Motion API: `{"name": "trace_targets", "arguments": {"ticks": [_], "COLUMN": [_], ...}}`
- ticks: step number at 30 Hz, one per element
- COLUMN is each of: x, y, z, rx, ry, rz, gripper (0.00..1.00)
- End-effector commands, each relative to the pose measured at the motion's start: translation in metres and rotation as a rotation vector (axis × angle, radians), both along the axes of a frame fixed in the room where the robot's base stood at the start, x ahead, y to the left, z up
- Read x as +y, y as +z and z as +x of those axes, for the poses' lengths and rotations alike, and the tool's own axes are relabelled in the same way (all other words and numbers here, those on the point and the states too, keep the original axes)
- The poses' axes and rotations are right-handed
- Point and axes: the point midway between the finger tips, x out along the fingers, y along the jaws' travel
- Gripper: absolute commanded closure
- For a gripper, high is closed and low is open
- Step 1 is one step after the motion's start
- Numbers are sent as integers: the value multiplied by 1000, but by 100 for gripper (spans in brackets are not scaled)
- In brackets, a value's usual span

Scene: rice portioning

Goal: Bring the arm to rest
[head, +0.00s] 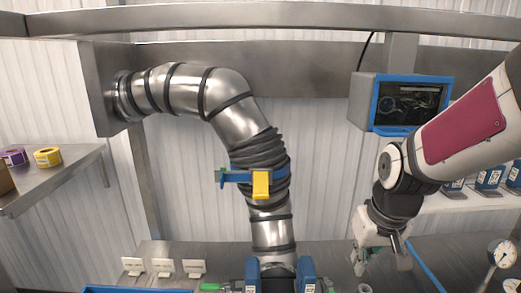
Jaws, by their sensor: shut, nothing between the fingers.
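My arm comes in from the right side of the head view, with a dark red panel on its white link. My gripper (362,266) hangs at its end, pointing down over the steel work surface (335,252). It is shut with nothing held. Its fingertips are small in the picture, and I cannot tell how far above the surface they are.
A large steel duct (235,118) with a blue and yellow clamp (260,184) stands left of my gripper. A blue-framed screen (410,103) is behind the arm. A pressure gauge (502,253) stands at right. White card holders (163,266) and a shelf with tape rolls (47,157) are left.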

Motion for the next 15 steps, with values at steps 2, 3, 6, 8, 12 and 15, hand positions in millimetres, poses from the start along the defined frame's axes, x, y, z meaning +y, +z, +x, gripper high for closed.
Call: {"name": "trace_targets", "arguments": {"ticks": [2, 3, 6, 8, 12, 15], "x": [3, 5, 9, 11, 14, 15], "y": [26, 37, 62, 74, 99, 110], "z": [-14, -23, -44, -57, -90, -110], "rx": [-43, -58, -99, -123, -178, -211], "ry": [2, 2, 5, 5, 4, -1], "rz": [5, 6, 7, 5, -2, -8], "gripper": [100, 100, 100, 100, 100, 100]}}
